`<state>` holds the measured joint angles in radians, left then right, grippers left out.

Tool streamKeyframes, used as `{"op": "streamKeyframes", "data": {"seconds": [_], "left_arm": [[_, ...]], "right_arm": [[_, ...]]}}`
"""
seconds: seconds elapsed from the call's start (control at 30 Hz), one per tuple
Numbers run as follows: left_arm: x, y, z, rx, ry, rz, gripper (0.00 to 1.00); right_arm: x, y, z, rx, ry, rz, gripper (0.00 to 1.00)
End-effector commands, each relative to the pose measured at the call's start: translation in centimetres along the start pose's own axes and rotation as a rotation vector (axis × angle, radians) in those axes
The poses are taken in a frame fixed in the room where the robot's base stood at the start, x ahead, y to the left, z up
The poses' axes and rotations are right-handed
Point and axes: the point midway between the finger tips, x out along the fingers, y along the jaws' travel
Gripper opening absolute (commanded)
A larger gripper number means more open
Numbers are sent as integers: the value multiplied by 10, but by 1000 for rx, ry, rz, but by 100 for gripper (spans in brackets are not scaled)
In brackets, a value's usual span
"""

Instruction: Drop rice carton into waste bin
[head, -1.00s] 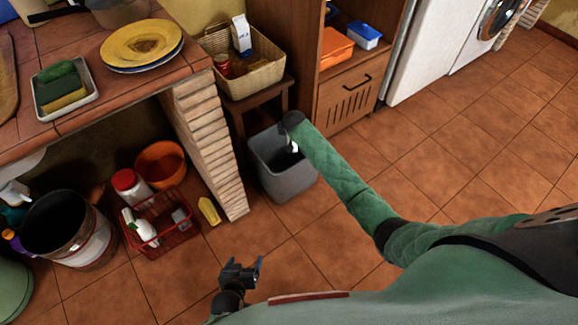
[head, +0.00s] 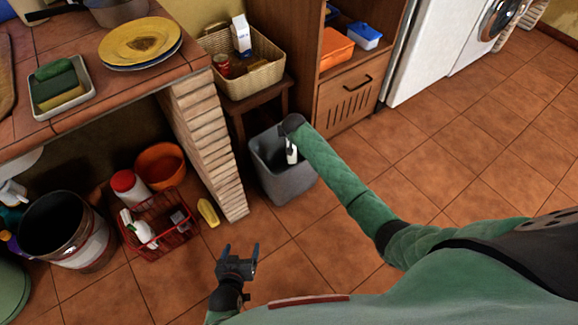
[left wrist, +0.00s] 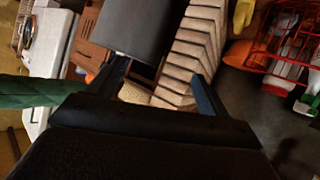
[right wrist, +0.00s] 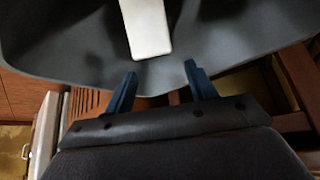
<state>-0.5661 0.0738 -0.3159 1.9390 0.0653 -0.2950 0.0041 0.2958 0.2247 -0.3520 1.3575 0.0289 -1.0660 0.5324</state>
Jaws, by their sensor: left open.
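The waste bin (head: 285,182) is a grey open bin on the floor beside the brick pillar. A white carton (head: 291,152), probably the rice carton, shows at the bin's mouth below the end of my right arm. In the right wrist view the white carton (right wrist: 145,28) lies beyond my right gripper (right wrist: 160,75), against the grey bin interior (right wrist: 220,30). The right fingers are spread and the carton looks apart from them; its print cannot be read. My left gripper (head: 238,255) is open and empty above the floor, left of the bin.
A wicker basket (head: 252,80) with a white-and-blue carton (head: 241,36) stands on a stool behind the bin. A red crate (head: 165,240) and a dark bucket (head: 60,235) stand at left. Floor to the right is clear.

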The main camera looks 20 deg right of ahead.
Motion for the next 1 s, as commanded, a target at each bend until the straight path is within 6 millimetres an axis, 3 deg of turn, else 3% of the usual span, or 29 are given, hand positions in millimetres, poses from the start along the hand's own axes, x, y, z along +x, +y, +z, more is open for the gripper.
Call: {"op": "streamKeyframes", "data": {"seconds": [0.37,0.57,0.7,1.0], "left_arm": [[0,0,1,0,-3,0,79],[-2,-1,14,-7,-50,-2,79],[-8,-2,57,-21,-161,-4,79],[-22,-4,110,-41,-320,-8,79]], "right_arm": [[-1,0,0,0,0,0,62],[-11,0,0,0,0,-1,62],[-22,0,0,0,0,-1,62],[-48,0,0,0,0,-1,62]]}}
